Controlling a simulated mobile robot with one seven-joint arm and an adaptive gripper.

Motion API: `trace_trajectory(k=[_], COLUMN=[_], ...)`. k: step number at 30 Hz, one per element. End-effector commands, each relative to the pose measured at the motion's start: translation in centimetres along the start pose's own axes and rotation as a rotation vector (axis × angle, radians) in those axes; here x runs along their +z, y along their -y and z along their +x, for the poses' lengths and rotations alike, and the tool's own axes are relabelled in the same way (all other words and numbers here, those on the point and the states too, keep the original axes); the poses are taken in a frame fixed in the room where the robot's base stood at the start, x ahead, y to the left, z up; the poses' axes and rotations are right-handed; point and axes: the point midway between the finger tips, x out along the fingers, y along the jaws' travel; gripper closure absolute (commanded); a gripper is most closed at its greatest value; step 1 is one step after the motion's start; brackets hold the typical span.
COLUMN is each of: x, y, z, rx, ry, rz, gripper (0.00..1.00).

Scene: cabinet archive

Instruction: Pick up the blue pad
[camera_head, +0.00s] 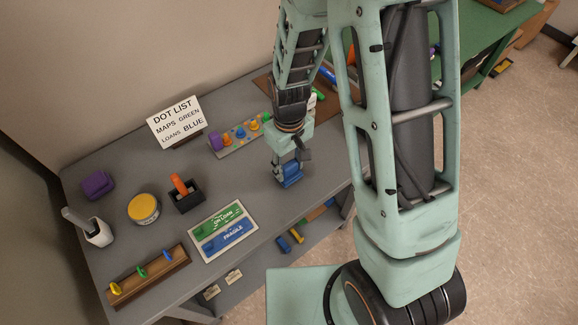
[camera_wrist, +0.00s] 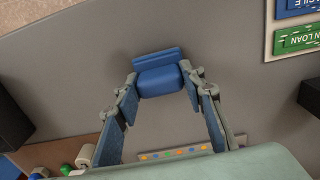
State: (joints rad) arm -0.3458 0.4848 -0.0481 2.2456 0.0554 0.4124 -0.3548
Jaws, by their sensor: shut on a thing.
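The blue pad (camera_head: 291,175) is at the tip of my gripper (camera_head: 289,164), over the right part of the grey table near its front edge. In the wrist view the blue pad (camera_wrist: 160,80) sits between the two fingertips, which touch its left and right sides. A flatter blue part lies along its far side. My gripper (camera_wrist: 160,88) is shut on the pad. I cannot tell whether the pad rests on the table or is slightly raised. A purple pad (camera_head: 98,185) lies at the table's left.
The green and blue label board (camera_head: 223,230) lies left of my gripper. A rack of coloured stamps (camera_head: 239,135) stands behind it. A yellow tin (camera_head: 143,208), a black holder (camera_head: 186,197) and a wooden stamp rack (camera_head: 149,275) are farther left. Bare tabletop surrounds the pad.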

Motion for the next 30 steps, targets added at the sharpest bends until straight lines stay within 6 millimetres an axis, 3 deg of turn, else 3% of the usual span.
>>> trace_trajectory(k=[9,15,18,24,30], x=[-0.1,1.4,1.9,3.9,5.0], y=[0.0,3.5,4.8,9.3,12.0], z=[-3.5,-8.0,-9.1,-11.1,-12.4], rx=[0.000,0.001,0.001,0.000,0.000], ry=[-0.002,-0.005,-0.006,-0.004,-0.002], rz=[0.001,-0.008,-0.004,-0.007,-0.003], gripper=[0.88,0.88,0.88,0.88,0.88])
